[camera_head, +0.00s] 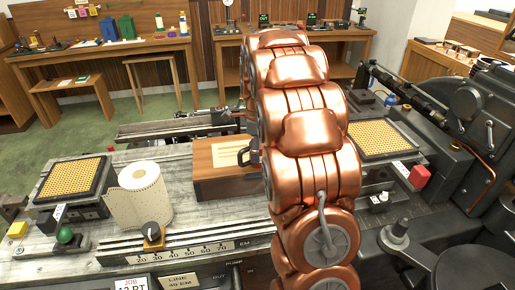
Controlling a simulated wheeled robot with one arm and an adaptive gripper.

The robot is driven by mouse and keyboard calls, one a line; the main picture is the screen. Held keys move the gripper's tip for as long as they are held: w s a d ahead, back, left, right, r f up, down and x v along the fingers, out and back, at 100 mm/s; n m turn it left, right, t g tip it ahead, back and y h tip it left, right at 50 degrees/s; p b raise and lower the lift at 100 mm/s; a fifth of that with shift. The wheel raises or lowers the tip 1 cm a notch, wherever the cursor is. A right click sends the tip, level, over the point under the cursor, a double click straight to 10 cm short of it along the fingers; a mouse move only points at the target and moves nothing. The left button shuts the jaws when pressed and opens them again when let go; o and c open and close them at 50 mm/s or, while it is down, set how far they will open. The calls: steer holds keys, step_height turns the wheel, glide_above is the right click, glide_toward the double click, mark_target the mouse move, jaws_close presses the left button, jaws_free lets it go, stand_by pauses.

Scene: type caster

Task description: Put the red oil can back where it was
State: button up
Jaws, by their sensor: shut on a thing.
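My copper-coloured arm rises through the middle of the picture and hides what is behind it. My gripper's jaws and whatever they hold do not show. A small dark bracket-like part shows at the arm's left edge, over a wooden box; I cannot tell whether it belongs to my gripper. No red oil can can be made out.
The wooden box (215,185) with a paper label stands left of my arm. A paper roll (139,196), a left type tray (104,183), a right type tray (380,139) and a ruler rail (190,243) are on the bench. Dark machinery (470,130) fills the right side.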

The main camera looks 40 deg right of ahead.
steer(key=shift+f, duration=0.1)
steer(key=o, duration=1.3)
steer(key=shift+r+b, duration=1.45)
steer(key=shift+r, duration=4.65)
